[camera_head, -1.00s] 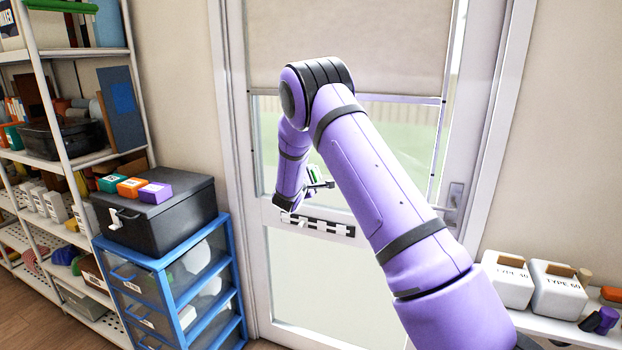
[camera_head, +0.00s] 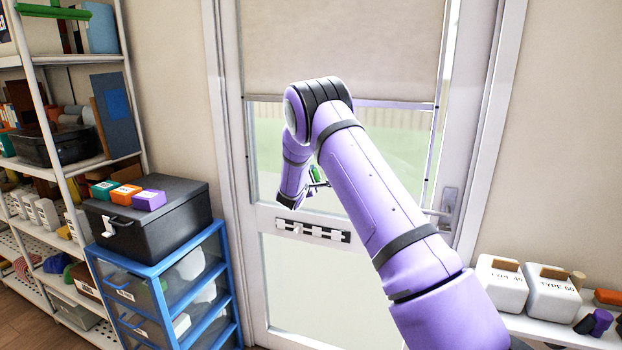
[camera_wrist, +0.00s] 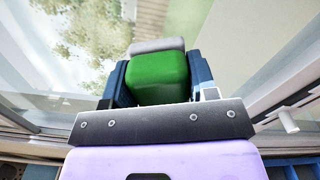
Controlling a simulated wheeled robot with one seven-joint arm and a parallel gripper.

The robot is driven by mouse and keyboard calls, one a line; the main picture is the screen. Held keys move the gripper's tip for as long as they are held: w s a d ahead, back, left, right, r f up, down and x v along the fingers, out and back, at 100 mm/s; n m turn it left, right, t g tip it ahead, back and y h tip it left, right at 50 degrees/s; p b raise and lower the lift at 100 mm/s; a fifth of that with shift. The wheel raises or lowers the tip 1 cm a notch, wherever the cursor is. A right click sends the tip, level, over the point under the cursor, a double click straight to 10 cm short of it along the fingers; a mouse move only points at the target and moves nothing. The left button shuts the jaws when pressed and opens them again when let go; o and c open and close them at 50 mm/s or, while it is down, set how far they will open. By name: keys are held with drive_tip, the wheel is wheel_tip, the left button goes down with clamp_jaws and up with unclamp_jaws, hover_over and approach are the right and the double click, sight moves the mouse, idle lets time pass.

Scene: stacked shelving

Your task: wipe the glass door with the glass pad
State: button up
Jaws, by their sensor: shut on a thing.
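The glass door (camera_head: 405,150) stands ahead, with a pale frame, a lowered blind over its upper part and a handle on the right. My gripper (camera_head: 316,180) is in front of the door's glass, just above the middle rail, partly hidden by my own arm. In the wrist view my gripper (camera_wrist: 158,82) is shut on the glass pad (camera_wrist: 158,76), a green block with a grey face at its far end. The glass fills the view beyond the pad. I cannot tell whether the grey face touches the glass.
A black box (camera_head: 150,222) with small coloured boxes on it tops a blue-framed drawer unit (camera_head: 165,290) left of the door. White shelving (camera_head: 70,180) stands at far left. White containers (camera_head: 500,285) sit on a low shelf at right. A hook rail (camera_head: 312,231) crosses the door.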

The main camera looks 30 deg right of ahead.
drive_tip(key=shift+x, duration=0.95)
idle(0.6)
drive_tip(key=shift+s, duration=0.1)
drive_tip(key=shift+s+d, duration=0.6)
drive_tip(key=shift+s, duration=0.15)
drive_tip(key=shift+s+d, duration=0.6)
drive_tip(key=shift+s, duration=0.2)
drive_tip(key=shift+w+a, duration=0.4)
drive_tip(key=shift+w, duration=0.25)
drive_tip(key=shift+w+a, duration=0.35)
drive_tip(key=shift+w, duration=0.25)
drive_tip(key=shift+c, duration=0.3)
drive_tip(key=shift+w+a, duration=0.25)
drive_tip(key=shift+w, duration=0.25)
drive_tip(key=shift+c, duration=0.7)
drive_tip(key=shift+a, duration=0.1)
drive_tip(key=shift+v, duration=2.95)
drive_tip(key=shift+s+a, duration=0.1)
drive_tip(key=shift+s, duration=0.05)
